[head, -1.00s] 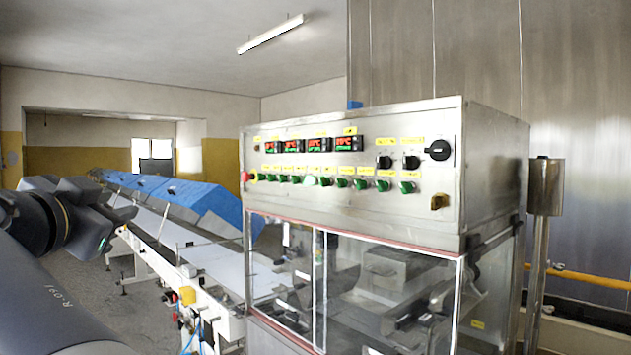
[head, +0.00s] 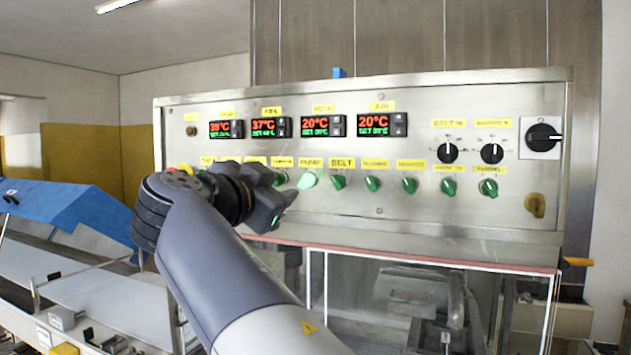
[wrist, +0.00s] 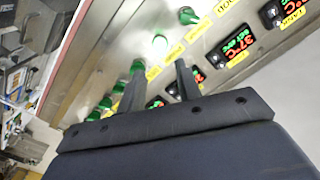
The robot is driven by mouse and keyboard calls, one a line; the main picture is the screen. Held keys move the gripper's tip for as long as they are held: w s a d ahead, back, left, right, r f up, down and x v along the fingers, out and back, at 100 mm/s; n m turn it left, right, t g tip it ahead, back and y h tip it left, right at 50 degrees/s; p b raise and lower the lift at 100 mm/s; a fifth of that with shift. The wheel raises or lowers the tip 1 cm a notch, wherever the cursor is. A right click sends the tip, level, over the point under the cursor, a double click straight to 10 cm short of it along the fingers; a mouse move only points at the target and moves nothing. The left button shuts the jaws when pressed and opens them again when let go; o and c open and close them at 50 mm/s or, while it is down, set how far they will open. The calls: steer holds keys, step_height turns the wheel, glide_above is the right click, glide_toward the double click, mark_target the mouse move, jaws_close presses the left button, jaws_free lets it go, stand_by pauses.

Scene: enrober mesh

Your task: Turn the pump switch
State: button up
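The pump switch (head: 307,180) is a pale, lit green knob under the yellow PUMP label (head: 311,162) on the steel control panel. It also shows as the bright knob in the wrist view (wrist: 160,46). My gripper (wrist: 158,66) is open and empty, its two fingers pointing at the panel with the lit knob between and beyond their tips. In the head view, my gripper (head: 287,190) is just left of the pump switch. Whether the fingers touch anything cannot be told. The arm hides some switches to the left.
The belt switch (head: 338,182) is close on the right, with more green switches in the row. Red displays (head: 322,126), black knobs (head: 447,153) and a main switch (head: 543,137) are on the panel. A blue-covered conveyor (head: 75,205) stands left.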

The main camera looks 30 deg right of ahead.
mark_target(303, 182)
steer(key=p+x, duration=0.3)
steer(key=x, duration=0.5)
steer(key=shift+d+r, duration=0.1)
steer(key=shift+r, duration=0.05)
steer(key=shift+w+d, duration=0.45)
steer(key=shift+d, duration=0.05)
steer(key=shift+c, duration=0.3)
jaws_close()
